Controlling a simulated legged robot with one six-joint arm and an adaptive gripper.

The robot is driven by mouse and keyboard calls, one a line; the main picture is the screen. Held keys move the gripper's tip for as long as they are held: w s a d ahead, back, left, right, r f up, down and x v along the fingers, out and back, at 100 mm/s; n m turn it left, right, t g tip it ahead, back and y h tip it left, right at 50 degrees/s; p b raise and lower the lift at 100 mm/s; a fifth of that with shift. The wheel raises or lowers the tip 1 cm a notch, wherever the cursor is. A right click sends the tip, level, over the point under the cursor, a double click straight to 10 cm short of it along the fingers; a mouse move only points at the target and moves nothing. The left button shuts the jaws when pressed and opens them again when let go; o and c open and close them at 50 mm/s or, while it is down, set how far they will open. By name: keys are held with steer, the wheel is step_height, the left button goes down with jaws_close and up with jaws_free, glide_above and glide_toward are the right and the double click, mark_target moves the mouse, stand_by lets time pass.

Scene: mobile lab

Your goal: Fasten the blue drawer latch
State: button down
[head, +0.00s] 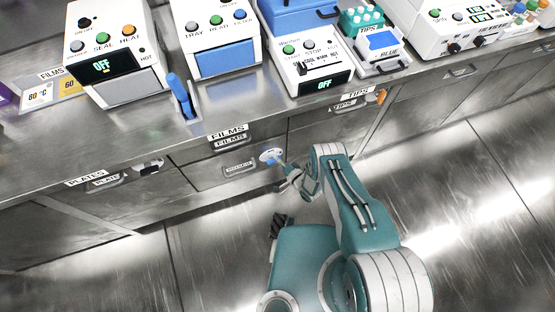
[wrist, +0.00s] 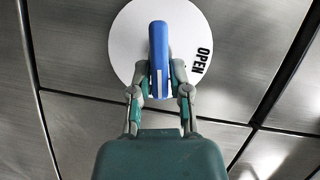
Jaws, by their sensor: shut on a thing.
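The blue drawer latch (wrist: 158,45) is a bar on a round white disc (wrist: 128,40) on a steel drawer front. In the wrist view the bar stands upright in the picture, and the word OPEN is printed on the disc to its right. In the head view the latch (head: 275,159) is small and partly hidden by my gripper (head: 282,164). My gripper (wrist: 160,80) has one finger on each side of the bar's lower end and is shut on it.
The bench (head: 140,134) above carries several lab machines and a loose blue-handled tool (head: 179,92). The floor (head: 480,230) to the right is clear.

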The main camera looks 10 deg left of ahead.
steer(key=shift+w, duration=0.35)
steer(key=c, duration=0.6)
jaws_free()
steer(key=shift+c, duration=0.2)
steer(key=shift+a, duration=0.1)
steer(key=shift+s, duration=0.15)
steer(key=f+v, duration=0.1)
steer(key=v, duration=1)
steer(key=shift+s+d+r, duration=0.3)
steer(key=shift+r, duration=0.2)
